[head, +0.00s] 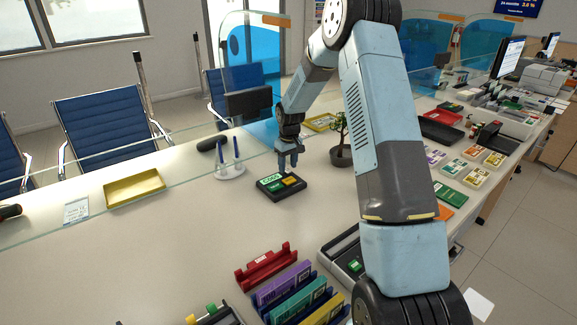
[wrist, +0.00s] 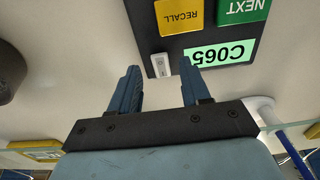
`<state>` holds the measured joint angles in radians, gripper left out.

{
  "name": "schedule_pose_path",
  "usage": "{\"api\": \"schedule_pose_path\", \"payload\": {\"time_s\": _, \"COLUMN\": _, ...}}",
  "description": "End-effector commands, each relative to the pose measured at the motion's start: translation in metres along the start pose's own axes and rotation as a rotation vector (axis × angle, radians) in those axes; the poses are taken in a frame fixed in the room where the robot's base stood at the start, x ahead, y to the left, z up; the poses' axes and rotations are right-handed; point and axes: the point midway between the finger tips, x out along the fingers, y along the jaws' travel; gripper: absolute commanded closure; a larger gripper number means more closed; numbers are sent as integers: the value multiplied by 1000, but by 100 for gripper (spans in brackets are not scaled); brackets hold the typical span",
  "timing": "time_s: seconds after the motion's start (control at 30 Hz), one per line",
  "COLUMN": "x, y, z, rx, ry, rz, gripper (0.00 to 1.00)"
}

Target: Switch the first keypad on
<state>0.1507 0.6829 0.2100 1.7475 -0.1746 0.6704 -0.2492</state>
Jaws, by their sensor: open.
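A black keypad (head: 283,188) lies on the counter near the middle of the head view. In the wrist view the keypad (wrist: 225,45) shows a yellow RECALL button (wrist: 180,17), a green NEXT button (wrist: 240,10) and a bright green display (wrist: 220,54) reading C065. A small white switch (wrist: 160,65) sits at its edge; its position is hard to read. My gripper (head: 288,165) points down over the keypad's far edge. In the wrist view my gripper (wrist: 160,72) is open and empty, with the switch appearing between its fingertips. Contact cannot be told.
A pen stand (head: 229,171) is left of the keypad and a potted plant (head: 341,152) right of it. A yellow tray (head: 134,188) lies farther left. A red rack (head: 265,265) and colored holders stand in front. The counter directly left of the keypad is clear.

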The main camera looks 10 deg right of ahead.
Motion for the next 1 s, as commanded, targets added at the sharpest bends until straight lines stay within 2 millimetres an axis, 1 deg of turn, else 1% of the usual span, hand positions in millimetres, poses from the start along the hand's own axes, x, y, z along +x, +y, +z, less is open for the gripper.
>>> {"api": "schedule_pose_path", "payload": {"time_s": 0.4, "x": -79, "y": 2, "z": -2, "rx": 1, "ry": 5, "rz": 2, "gripper": 53}}
{"api": "schedule_pose_path", "payload": {"time_s": 0.6, "x": -110, "y": 2, "z": -3, "rx": 0, "ry": 4, "rz": 3, "gripper": 53}}
{"api": "schedule_pose_path", "payload": {"time_s": 0.8, "x": -125, "y": 2, "z": -3, "rx": 0, "ry": 2, "rz": 1, "gripper": 53}}
{"api": "schedule_pose_path", "payload": {"time_s": 1.0, "x": -128, "y": 2, "z": -2, "rx": 0, "ry": 1, "rz": 1, "gripper": 53}}
